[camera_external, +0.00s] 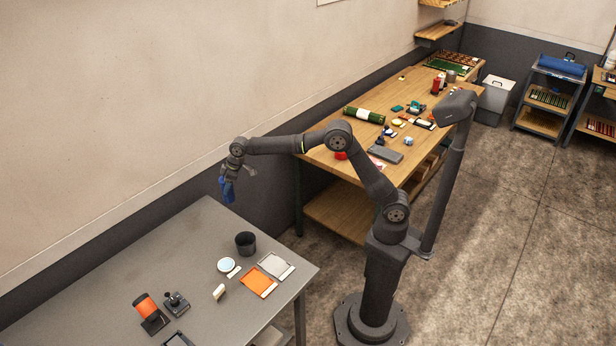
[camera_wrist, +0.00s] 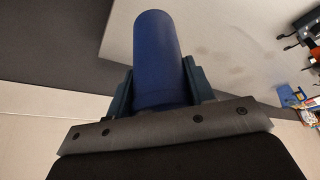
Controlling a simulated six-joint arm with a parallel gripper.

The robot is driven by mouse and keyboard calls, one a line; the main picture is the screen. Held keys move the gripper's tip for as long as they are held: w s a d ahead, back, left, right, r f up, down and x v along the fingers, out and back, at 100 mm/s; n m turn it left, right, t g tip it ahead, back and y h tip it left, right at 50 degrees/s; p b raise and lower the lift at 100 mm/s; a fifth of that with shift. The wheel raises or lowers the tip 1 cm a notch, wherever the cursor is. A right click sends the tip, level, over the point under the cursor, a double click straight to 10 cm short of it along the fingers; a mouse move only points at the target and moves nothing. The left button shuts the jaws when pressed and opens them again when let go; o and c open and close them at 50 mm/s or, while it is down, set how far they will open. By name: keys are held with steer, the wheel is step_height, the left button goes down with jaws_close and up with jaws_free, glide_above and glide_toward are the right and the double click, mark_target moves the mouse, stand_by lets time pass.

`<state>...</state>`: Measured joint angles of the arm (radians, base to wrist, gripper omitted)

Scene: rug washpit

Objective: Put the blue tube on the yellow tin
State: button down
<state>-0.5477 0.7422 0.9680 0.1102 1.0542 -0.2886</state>
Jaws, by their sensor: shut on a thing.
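The blue tube (camera_external: 228,191) hangs roughly upright from my gripper (camera_external: 231,178), above the back edge of the grey table. In the wrist view, the blue tube (camera_wrist: 157,50) sits between the two fingers of my gripper (camera_wrist: 159,78), which are shut on its sides. Its far end points away from the palm. I cannot make out a yellow tin for sure in either view.
The grey table (camera_external: 150,245) holds a dark cup (camera_external: 245,243), a round white-and-blue disc (camera_external: 226,265), an orange sheet (camera_external: 257,282), a grey sheet (camera_external: 275,265) and an orange cylinder (camera_external: 146,306). A cluttered wooden bench (camera_external: 345,167) stands behind. The grey table's back left is clear.

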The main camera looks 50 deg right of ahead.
steer(key=w+d+r+m+h, duration=0.1)
steer(key=w+d+m, duration=0.1)
steer(key=d, duration=1.3)
steer(key=w+d+r+m+t, duration=0.1)
steer(key=w+d+r+m, duration=0.15)
steer(key=d, duration=1.25)
steer(key=w+d+m+h, duration=0.1)
steer(key=d+m, duration=0.1)
steer(key=d, duration=1.3)
steer(key=s+d+r+m+h, duration=0.15)
steer(key=s+d, duration=0.25)
steer(key=d, duration=0.6)
steer(key=s+d+m, duration=0.2)
steer(key=s+d, duration=0.2)
steer(key=d, duration=0.6)
steer(key=s+d+r+m+h, duration=0.15)
steer(key=s+d+m, duration=0.25)
steer(key=s+d, duration=1.25)
steer(key=shift+w+a+f, duration=0.8)
steer(key=shift+w+f, duration=0.95)
steer(key=shift+f, duration=0.05)
steer(key=shift+w+a+f, duration=0.8)
steer(key=shift+w+f, duration=0.9)
steer(key=shift+f, duration=0.15)
steer(key=shift+w+a+f, duration=0.8)
steer(key=shift+w+f, duration=0.95)
steer(key=shift+f, duration=0.05)
steer(key=shift+f, duration=0.15)
